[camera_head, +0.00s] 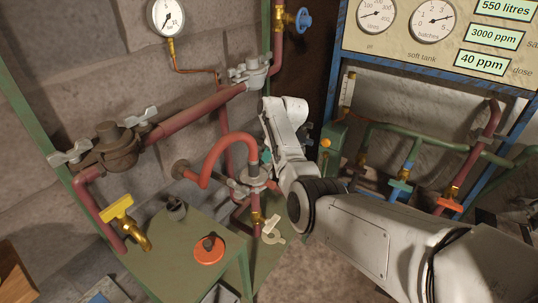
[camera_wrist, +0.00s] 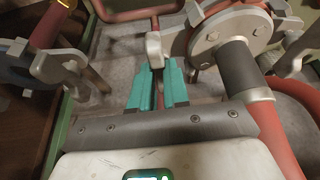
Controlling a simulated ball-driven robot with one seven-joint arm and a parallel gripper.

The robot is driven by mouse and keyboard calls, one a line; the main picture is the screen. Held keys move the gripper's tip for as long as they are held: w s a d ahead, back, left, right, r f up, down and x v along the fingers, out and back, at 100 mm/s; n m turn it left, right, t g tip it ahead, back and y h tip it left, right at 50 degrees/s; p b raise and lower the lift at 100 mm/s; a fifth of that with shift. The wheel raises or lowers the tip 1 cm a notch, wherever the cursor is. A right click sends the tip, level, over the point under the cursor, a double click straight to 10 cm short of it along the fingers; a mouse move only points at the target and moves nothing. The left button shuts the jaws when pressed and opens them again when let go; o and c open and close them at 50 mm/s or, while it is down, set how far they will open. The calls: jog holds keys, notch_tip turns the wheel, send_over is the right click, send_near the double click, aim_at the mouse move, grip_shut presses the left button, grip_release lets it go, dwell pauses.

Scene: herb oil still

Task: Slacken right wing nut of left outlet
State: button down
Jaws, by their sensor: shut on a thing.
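My gripper (camera_wrist: 157,66) has teal fingertips. They are closed around the grey wing nut (camera_wrist: 154,49) on the left side of a round bolted metal flange (camera_wrist: 203,37) in the wrist view. In the head view the gripper (camera_head: 266,158) is right beside the flange (camera_head: 252,179) at the end of a bent red pipe (camera_head: 215,150). A wing nut shows on this flange's left side (camera_head: 236,187); its right side is partly hidden by my gripper. The exact contact of the fingertips is hard to make out.
A rusty flange (camera_head: 118,145) with grey wing nuts sits on the upper left pipe. A green cabinet (camera_head: 178,245) with an orange knob (camera_head: 209,250) stands below. A gauge panel (camera_head: 435,35) is at upper right, above pipes with coloured valves.

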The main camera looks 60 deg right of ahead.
jog(key=shift+s+a+f, duration=0.1)
jog(key=shift+f, duration=0.15)
jog(key=c, duration=1.4)
grip_release()
jog(key=shift+c, duration=0.2)
jog(key=o, duration=0.3)
jog(key=shift+r, duration=0.15)
jog(key=v, duration=1)
jog(key=shift+r+b, duration=0.4)
